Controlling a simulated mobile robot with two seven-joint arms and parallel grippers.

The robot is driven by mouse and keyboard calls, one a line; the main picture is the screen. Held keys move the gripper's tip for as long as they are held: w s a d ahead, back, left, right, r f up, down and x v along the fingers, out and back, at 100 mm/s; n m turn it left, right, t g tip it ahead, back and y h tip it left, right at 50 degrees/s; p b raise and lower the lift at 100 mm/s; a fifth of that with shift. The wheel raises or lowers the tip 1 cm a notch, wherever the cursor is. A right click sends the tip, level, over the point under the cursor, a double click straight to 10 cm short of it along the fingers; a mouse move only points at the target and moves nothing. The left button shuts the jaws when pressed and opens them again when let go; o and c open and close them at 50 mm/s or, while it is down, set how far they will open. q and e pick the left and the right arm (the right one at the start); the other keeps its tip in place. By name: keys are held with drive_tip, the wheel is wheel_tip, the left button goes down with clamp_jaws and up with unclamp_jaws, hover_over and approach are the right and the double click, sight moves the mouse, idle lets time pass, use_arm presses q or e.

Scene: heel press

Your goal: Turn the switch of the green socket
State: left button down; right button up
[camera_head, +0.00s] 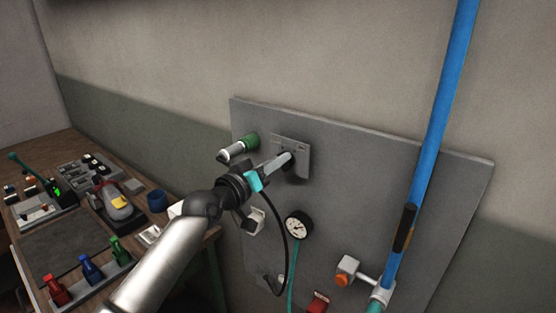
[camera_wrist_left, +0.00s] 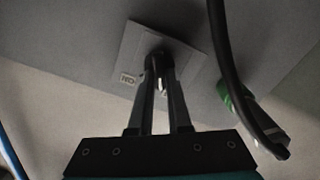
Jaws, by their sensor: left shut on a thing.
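The green socket (camera_head: 251,142) is on the grey wall panel, with a pale cylindrical part sticking out from it toward the left. It also shows at the right of the left wrist view (camera_wrist_left: 226,92), partly behind a black cable. To its right in the head view is a grey switch plate (camera_head: 302,146); in the left wrist view this plate (camera_wrist_left: 130,52) bears a small marking. My left gripper (camera_head: 288,157) points at the plate, its fingers shut on a dark switch knob (camera_wrist_left: 158,59) at the plate's middle. The knob is largely hidden by the fingers.
The panel (camera_head: 340,185) also carries a round gauge (camera_head: 298,226), a red box (camera_head: 318,302) and an orange-tipped fitting (camera_head: 343,275). A blue pipe (camera_head: 440,110) rises at right. A cluttered workbench (camera_head: 75,225) is at left. A black cable (camera_wrist_left: 235,75) hangs near my left gripper.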

use_arm(q)
drive_tip(key=shift+f+n, duration=0.1)
drive_tip(key=shift+n, duration=0.5)
drive_tip(key=c, duration=0.9)
unclamp_jaws()
drive_tip(key=shift+o, duration=0.2)
drive_tip(key=shift+a, duration=0.1)
drive_tip(key=b+v, duration=0.1)
drive_tip(key=v, duration=1.4)
drive_tip(key=shift+s, duration=0.1)
